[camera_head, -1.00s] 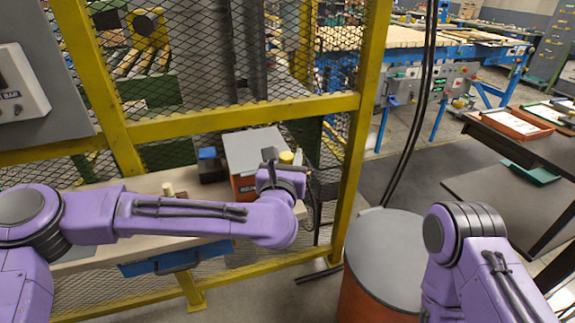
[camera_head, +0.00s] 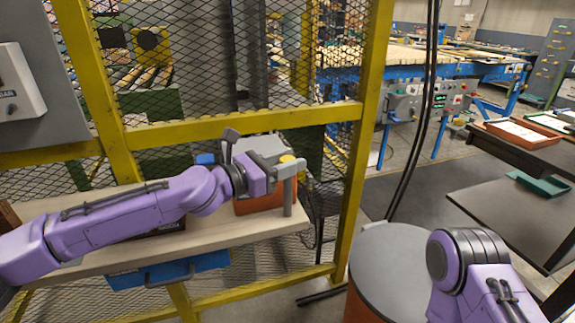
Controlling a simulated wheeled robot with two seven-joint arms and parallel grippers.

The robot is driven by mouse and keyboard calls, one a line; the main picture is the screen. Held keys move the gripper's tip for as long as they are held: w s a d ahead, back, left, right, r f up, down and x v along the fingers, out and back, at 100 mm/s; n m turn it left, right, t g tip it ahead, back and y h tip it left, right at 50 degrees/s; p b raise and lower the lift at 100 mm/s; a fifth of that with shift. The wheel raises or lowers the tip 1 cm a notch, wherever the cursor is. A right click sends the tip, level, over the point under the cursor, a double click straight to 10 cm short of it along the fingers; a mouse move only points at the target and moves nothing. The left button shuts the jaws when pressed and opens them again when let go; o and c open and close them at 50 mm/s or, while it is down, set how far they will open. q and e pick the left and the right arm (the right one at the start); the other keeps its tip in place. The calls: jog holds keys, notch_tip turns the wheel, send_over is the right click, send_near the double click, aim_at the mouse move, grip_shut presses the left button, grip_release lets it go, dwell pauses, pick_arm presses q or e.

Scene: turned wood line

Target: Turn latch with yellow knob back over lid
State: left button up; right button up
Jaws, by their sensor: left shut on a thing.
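An orange box (camera_head: 258,204) with a grey lid stands on the pale bench inside the yellow frame, mostly hidden behind my left gripper. The yellow knob (camera_head: 288,158) shows at the lid's right front. My left gripper (camera_head: 286,166) reaches over the box from the left and is shut at the knob; its grey parts hide most of the latch, so I cannot tell its exact angle. My right arm shows at the lower right, but its gripper is outside the view.
The pale bench (camera_head: 120,235) has a blue drawer (camera_head: 170,275) under its front. Yellow frame posts and mesh stand around the box. A grey-topped orange drum (camera_head: 392,265) stands at the lower right. Black cables hang right of the frame.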

pick_arm(q)
jog(key=shift+m+g+h, duration=0.4)
jog(key=shift+m+g, duration=0.2)
jog(key=shift+g, duration=0.4)
jog(key=o, duration=0.9)
jog(key=shift+o, duration=0.2)
jog(key=b+v, duration=0.1)
jog(key=v, duration=0.9)
jog(key=shift+a+f, duration=0.2)
jog(key=shift+a, duration=0.05)
